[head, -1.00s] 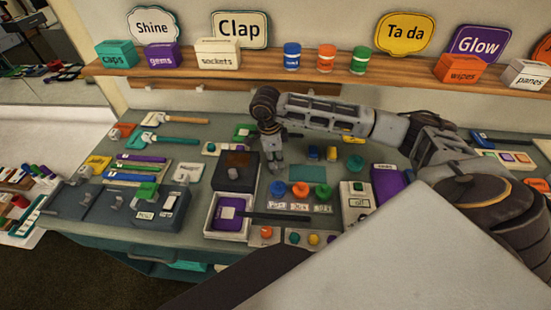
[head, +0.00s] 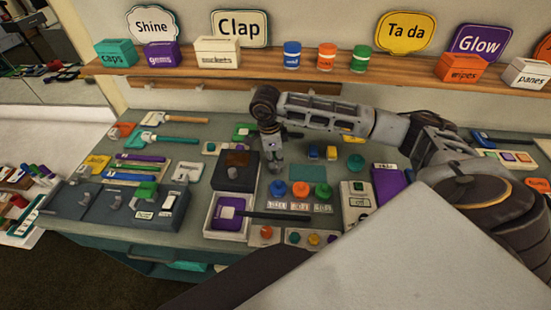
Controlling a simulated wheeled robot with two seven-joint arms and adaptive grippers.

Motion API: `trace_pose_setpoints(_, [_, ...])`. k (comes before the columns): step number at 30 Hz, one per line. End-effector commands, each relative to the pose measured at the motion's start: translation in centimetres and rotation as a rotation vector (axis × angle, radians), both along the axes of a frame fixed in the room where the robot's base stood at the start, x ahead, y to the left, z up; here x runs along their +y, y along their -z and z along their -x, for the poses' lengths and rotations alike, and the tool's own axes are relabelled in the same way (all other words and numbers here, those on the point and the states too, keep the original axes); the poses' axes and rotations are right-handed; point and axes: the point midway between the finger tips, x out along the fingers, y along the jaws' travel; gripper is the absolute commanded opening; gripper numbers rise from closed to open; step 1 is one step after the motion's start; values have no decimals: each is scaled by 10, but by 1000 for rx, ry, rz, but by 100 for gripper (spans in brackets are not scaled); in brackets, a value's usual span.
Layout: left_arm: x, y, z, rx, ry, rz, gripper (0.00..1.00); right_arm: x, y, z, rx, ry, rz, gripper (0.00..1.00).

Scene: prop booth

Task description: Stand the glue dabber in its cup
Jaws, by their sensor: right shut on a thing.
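My right gripper (head: 274,163) points down over the bench, just right of the dark box with the brown top. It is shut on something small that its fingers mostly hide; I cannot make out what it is. I cannot pick out the glue dabber or its cup for certain. A purple block with a pale label (head: 228,209) sits in a white tray (head: 209,229) in front of the dark box. A long dark bar (head: 275,215) reaches right from the tray. My left gripper is not in view.
The dark box (head: 226,183) stands close left of my right gripper. Round teal, blue and orange knobs (head: 301,189) lie in front and to the right. Handled tools (head: 180,146) lie at the left. A wooden shelf (head: 210,76) with boxes and jars runs behind.

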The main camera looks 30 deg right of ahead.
Motion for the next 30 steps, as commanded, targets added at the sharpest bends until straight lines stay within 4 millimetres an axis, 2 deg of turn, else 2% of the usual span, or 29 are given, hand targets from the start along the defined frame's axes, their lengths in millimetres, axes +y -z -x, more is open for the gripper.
trace_pose_setpoints(12, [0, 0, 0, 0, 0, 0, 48, 0, 0, 0, 0, 0, 0, 2])
trace_pose_setpoints(13, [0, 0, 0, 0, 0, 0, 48, 0, 0, 0, 0, 0, 0, 23])
trace_pose_setpoints(18, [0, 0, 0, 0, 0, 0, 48, 0, 0, 0, 0, 0, 0, 44])
trace_pose_setpoints(25, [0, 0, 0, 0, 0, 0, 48, 0, 0, 0, 0, 0, 0, 45])
trace_pose_setpoints(27, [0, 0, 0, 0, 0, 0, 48, 0, 0, 0, 0, 0, 0, 52])
trace_pose_setpoints(30, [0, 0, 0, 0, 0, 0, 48, 0, 0, 0, 0, 0, 0, 52])
